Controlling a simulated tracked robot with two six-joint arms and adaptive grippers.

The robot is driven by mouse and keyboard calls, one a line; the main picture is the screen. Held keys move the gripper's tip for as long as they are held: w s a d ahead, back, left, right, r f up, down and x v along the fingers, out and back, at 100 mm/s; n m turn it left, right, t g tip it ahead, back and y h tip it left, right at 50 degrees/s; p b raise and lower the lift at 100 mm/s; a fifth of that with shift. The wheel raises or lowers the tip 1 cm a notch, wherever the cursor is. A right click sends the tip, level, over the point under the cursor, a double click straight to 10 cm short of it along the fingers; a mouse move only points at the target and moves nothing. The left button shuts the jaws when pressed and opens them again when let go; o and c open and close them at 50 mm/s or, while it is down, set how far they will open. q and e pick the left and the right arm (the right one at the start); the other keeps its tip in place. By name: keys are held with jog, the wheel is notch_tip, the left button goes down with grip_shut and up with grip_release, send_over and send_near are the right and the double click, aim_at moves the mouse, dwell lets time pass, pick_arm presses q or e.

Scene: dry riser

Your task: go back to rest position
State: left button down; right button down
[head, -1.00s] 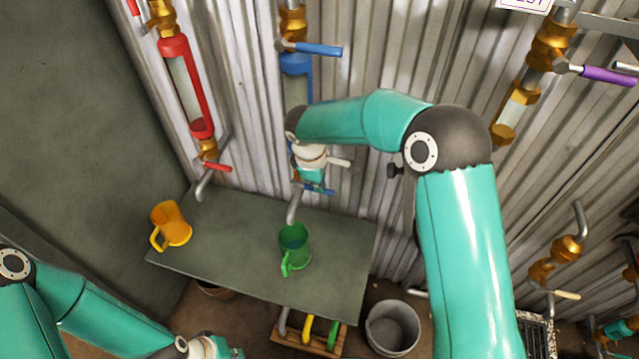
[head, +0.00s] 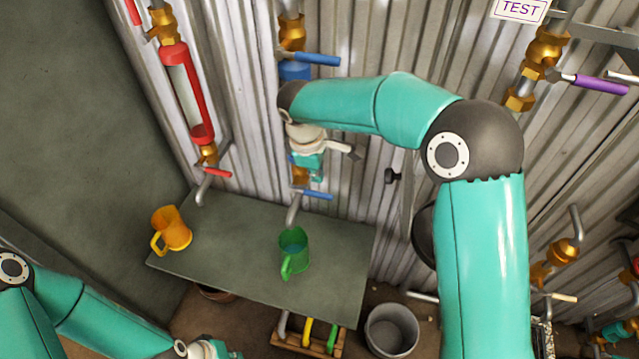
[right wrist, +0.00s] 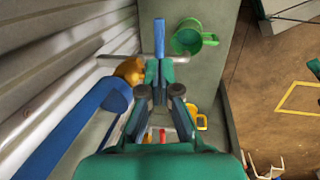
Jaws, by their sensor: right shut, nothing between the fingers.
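My right gripper (head: 312,178) is shut and empty in front of the blue-marked pipe, near its lower blue lever (head: 318,195). In the right wrist view the closed fingers (right wrist: 160,85) point toward the blue lever (right wrist: 159,47), with brass fitting (right wrist: 130,71) and blue sight-glass frame (right wrist: 75,135) to the left. I cannot tell whether the fingers touch the lever. My right arm hides most of the blue frame in the head view. My left arm's wrist (head: 205,349) shows at the bottom edge; its fingertips are out of frame.
A grey table (head: 230,245) holds an orange mug (head: 172,229) and a green mug (head: 293,253), the latter near the blue pipe's spout (head: 293,212). A red sight glass (head: 187,95) stands left. A grey bucket (head: 391,331) stands on the floor.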

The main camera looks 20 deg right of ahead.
jog(key=w+d+v, duration=0.1)
jog(key=v, duration=0.4)
jog(key=s+a+f+m+g+y, duration=0.1)
jog(key=s+a+f, duration=0.15)
jog(key=f, duration=0.45)
jog(key=s+a+f+m+y, duration=0.1)
jog(key=s+f+m+y, duration=0.1)
jog(key=s+f, duration=0.35)
jog(key=s+a+f+m+g+y, duration=0.1)
jog(key=s+f, duration=0.1)
jog(key=f, duration=0.7)
jog(key=s+f+m+y, duration=0.1)
jog(key=s+f+m, duration=0.3)
jog(key=s, duration=0.4)
jog(key=s+f+m+t+y, duration=0.1)
jog(key=s+f+m, duration=0.4)
jog(key=s+f, duration=0.1)
jog(key=shift+s+d, duration=0.3)
jog(key=shift+s, duration=0.55)
jog(key=shift+f, duration=0.15)
jog(key=c, duration=1.9)
grip_release()
